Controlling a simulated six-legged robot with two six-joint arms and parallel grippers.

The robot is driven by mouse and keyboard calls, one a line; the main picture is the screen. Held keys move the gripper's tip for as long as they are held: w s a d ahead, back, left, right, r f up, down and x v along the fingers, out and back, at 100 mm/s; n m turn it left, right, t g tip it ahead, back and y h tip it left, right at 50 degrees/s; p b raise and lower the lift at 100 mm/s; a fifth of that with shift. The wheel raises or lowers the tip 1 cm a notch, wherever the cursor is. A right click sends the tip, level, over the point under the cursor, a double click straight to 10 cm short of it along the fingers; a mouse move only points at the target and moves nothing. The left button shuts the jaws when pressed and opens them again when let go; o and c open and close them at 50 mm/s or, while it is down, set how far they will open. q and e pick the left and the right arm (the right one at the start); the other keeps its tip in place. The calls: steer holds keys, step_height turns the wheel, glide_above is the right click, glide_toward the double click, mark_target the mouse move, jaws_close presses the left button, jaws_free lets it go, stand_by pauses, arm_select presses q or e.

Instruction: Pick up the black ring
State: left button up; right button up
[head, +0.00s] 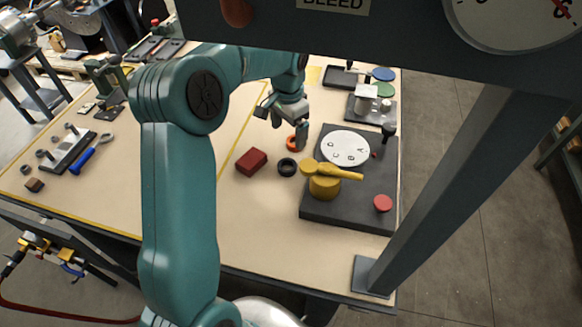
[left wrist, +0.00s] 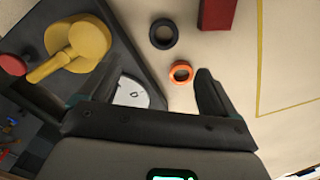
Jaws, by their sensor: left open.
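The black ring (head: 287,167) lies flat on the tan tabletop, between a red block and the dark casing plate. In the left wrist view the black ring (left wrist: 164,34) is near the top, beyond the fingertips. An orange ring (head: 291,142) lies close by, partly covered by a finger in the head view; in the left wrist view the orange ring (left wrist: 181,72) is nearer to me. My left gripper (head: 282,126) is open and empty, on the far side of the black ring and apart from it. Its fingers also show in the left wrist view (left wrist: 145,88). My right gripper is not seen.
A red block (head: 251,161) lies left of the black ring. A dark post (head: 440,190) rises at right.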

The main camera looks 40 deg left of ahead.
arm_select(q)
glide_toward(287, 163)
steer(key=shift+s+d+f, duration=0.7)
steer(key=shift+s+d, duration=0.1)
steer(key=shift+s, duration=0.1)
steer(key=shift+d+f, duration=0.15)
steer(key=shift+f, duration=0.15)
steer(key=shift+f+p, duration=0.25)
steer(key=shift+p, duration=0.05)
steer(key=f, duration=0.3)
steer(key=f+p, duration=0.1)
steer(key=shift+w+a+f, duration=0.1)
steer(key=shift+a+f, duration=0.2)
steer(key=shift+f, duration=0.05)
steer(key=shift+w+f, duration=0.1)
steer(key=shift+f, duration=0.2)
steer(key=c, duration=1.3)
